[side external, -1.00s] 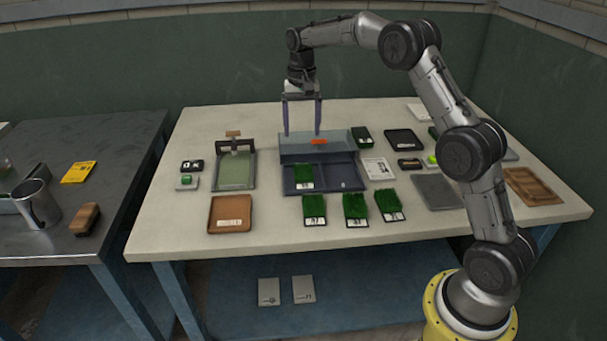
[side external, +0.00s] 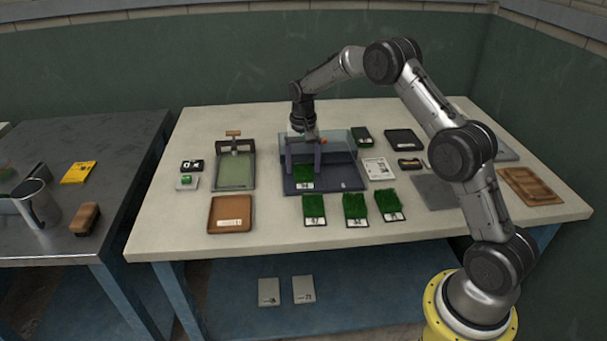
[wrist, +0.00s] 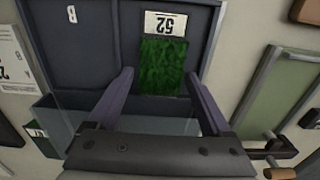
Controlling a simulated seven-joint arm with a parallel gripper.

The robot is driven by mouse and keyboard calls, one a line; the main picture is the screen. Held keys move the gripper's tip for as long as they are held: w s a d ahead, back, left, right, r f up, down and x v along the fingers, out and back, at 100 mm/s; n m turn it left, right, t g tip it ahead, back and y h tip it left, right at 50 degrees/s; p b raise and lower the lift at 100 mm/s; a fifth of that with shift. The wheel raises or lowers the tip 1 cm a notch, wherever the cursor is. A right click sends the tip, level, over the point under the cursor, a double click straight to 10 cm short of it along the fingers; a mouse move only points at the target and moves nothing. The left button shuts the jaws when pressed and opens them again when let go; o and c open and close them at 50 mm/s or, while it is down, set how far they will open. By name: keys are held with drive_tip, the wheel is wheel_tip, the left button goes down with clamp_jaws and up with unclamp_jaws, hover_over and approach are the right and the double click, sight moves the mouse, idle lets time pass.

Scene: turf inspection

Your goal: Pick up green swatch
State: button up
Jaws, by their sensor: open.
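A green turf swatch (side external: 303,173) with a white number label lies in the left compartment of a dark blue divided tray (side external: 341,182) in the side view. In the wrist view the swatch (wrist: 162,66) is centred ahead, its label at its far end. My gripper (side external: 303,171) is open and low over the tray, pointing down. In the wrist view the fingertips (wrist: 160,75) are spread on either side of the swatch, apart from it. Whether they are down at its height is hard to tell.
Several labelled green swatches (side external: 355,207) lie in front of the tray. A clear panel (side external: 340,142) stands along the tray's back. A brown tray (side external: 230,213) and a green-bedded press (side external: 235,168) are to the left. A white card (side external: 378,169) is right.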

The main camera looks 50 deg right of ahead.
drive_tip(key=c, duration=1.1)
drive_tip(key=shift+r, duration=0.15)
